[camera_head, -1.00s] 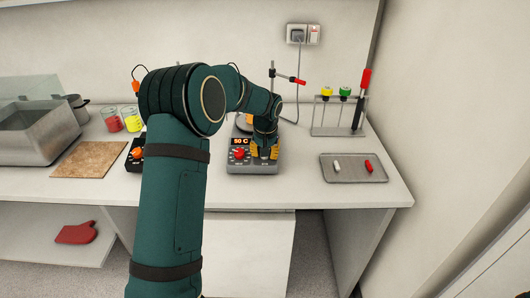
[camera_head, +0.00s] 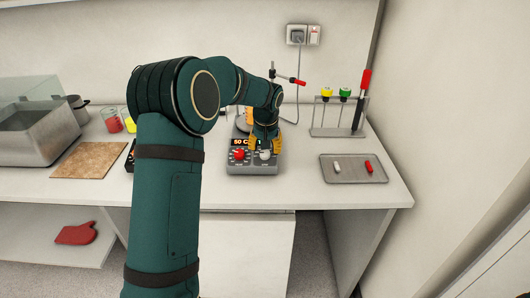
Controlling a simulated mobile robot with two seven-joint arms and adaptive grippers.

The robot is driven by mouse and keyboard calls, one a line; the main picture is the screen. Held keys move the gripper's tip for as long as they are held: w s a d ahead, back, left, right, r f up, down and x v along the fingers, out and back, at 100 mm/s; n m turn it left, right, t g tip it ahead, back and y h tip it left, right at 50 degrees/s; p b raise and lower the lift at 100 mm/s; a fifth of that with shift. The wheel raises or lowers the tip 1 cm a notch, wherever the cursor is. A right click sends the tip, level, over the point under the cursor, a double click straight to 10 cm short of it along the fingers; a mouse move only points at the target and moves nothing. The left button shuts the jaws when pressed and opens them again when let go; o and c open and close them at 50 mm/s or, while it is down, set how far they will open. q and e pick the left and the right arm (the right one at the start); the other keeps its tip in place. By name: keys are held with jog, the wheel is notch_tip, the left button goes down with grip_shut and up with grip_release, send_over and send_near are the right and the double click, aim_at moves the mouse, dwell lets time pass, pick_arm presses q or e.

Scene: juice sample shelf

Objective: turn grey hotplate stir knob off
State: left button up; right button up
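The grey hotplate (camera_head: 252,169) stands at the front of the bench. On its front panel are a red knob (camera_head: 239,155) on the left and a pale grey knob (camera_head: 265,155) on the right. The lit orange display (camera_head: 240,142) reads 50 C, and its right part is partly covered. My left gripper (camera_head: 265,147) has orange fingertips spread apart, just behind and above the grey knob. The knob's face is uncovered, and I see nothing held. The arm hides part of the hotplate's top. My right gripper is not in view.
A tray (camera_head: 347,178) with a white and a red piece lies to the right. Behind it stands a rack (camera_head: 338,131) with capped tubes and a red-handled tool. A second dark device (camera_head: 130,156) is mostly hidden behind my arm. A brown board (camera_head: 90,160) lies left.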

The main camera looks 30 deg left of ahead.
pick_arm(q)
jog(key=v, duration=0.8)
jog(key=shift+r, duration=0.4)
